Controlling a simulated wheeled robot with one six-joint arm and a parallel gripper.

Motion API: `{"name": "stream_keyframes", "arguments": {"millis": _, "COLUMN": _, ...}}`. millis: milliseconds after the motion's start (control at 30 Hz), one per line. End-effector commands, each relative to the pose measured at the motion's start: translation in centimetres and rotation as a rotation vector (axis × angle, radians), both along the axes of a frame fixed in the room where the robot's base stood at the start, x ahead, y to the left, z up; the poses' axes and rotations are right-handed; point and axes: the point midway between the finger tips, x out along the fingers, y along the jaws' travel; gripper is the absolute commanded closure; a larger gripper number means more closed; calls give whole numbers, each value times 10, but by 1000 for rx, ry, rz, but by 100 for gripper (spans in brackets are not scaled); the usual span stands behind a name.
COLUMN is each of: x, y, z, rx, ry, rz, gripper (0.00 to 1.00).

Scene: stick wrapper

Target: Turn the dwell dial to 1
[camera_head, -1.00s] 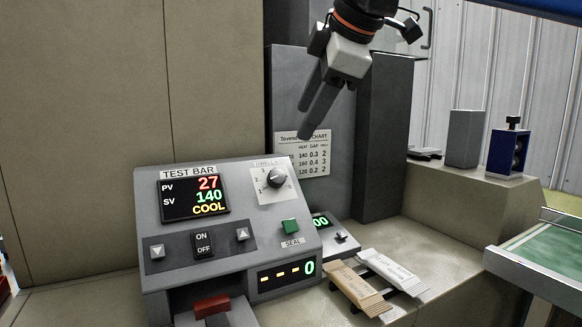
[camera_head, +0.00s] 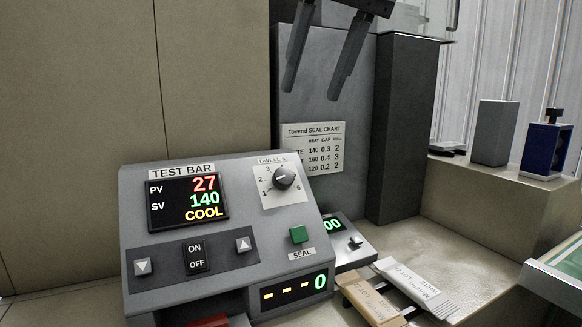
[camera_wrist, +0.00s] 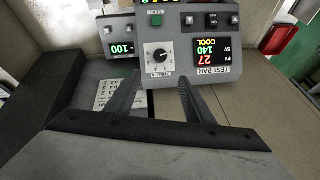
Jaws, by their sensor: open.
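The dwell dial (camera_head: 283,178) is a black round knob on a white scale plate, at the upper right of the grey sloped TEST BAR panel (camera_head: 225,262). Its light mark points leftward; I cannot tell exactly which number it meets. My gripper (camera_head: 314,88) is open and empty, above and apart from the dial, its two dark fingers pointing down. In the wrist view the dial (camera_wrist: 161,55) shows upside down between the fingertips of my gripper (camera_wrist: 161,74), beyond them. The whole dial is visible in both views.
Below the dial are the green SEAL button (camera_head: 299,234) and a counter display (camera_head: 293,291). A seal chart (camera_head: 313,148) hangs on the grey cabinet behind. Two wrapped sticks (camera_head: 416,286) lie at the right. The space directly above the dial is clear.

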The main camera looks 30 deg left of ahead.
Motion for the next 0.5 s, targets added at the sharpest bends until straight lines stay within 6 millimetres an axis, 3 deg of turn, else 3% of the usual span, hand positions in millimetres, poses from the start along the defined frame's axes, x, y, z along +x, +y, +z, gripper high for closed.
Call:
{"name": "stream_keyframes", "arguments": {"millis": 167, "x": 2, "y": 5, "z": -14, "rx": -2, "ry": 2, "rz": -3, "gripper": 52}}
{"name": "stream_keyframes", "arguments": {"millis": 500, "x": 12, "y": 27, "z": -67, "rx": -2, "ry": 2, "rz": -2, "gripper": 52}}
